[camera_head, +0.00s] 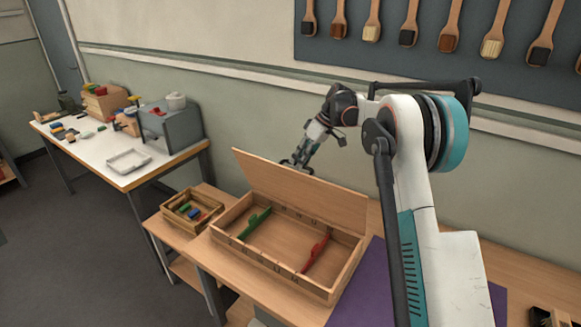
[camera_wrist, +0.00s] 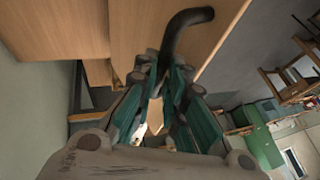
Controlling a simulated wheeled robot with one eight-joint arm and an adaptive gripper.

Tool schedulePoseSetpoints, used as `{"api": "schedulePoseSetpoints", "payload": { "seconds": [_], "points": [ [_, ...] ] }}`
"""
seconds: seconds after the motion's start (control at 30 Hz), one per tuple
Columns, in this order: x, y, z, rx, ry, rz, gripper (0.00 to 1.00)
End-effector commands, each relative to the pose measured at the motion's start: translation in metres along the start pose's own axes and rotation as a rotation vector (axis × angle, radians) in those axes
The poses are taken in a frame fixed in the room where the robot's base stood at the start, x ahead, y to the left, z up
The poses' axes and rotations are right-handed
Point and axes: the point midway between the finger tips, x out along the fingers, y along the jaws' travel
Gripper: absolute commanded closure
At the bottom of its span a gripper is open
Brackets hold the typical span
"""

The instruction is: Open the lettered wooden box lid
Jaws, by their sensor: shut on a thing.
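The wooden box (camera_head: 262,263) stands on the bench with its lid (camera_head: 300,192) raised and leaning back from the rear edge. Small dark marks show on the box walls, too small to read. Inside are a green divider (camera_head: 257,219) and a red divider (camera_head: 316,253). My gripper (camera_head: 297,165) is behind the lid, near its top edge and partly hidden by it. In the wrist view my gripper (camera_wrist: 165,75) is shut on a dark curved bar (camera_wrist: 180,32) with pale wooden panels close by. I cannot tell whether the bar is joined to the lid.
A small crate of coloured blocks (camera_head: 172,213) sits left of the box. A purple mat (camera_head: 362,290) lies to its right. The wall is close behind the lid. A white table (camera_head: 100,155) with a grey machine (camera_head: 172,127) stands further left. Brushes hang on a wall board (camera_head: 340,50).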

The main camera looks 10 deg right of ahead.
Motion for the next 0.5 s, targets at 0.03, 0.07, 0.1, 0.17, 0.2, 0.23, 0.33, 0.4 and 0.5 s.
{"api": "schedulePoseSetpoints", "payload": {
  "seconds": [0.03, 0.07, 0.1, 0.17, 0.2, 0.23, 0.33, 0.4, 0.5],
  "points": [
    [0.001, 0.013, 0.005, 0.004, -0.008, 0.012, 1.00],
    [0.001, 0.015, 0.004, 0.004, -0.008, 0.012, 1.00],
    [-0.001, 0.019, 0.004, 0.004, -0.008, 0.012, 1.00],
    [-0.002, 0.024, 0.003, 0.004, -0.009, 0.012, 1.00],
    [-0.003, 0.027, 0.003, 0.004, -0.009, 0.012, 1.00],
    [-0.004, 0.030, 0.003, 0.004, -0.009, 0.011, 1.00],
    [-0.006, 0.037, 0.002, 0.005, -0.010, 0.011, 1.00],
    [-0.007, 0.043, 0.001, 0.009, -0.010, 0.002, 1.00],
    [-0.009, 0.049, 0.000, 0.020, -0.010, -0.025, 1.00]
  ]
}}
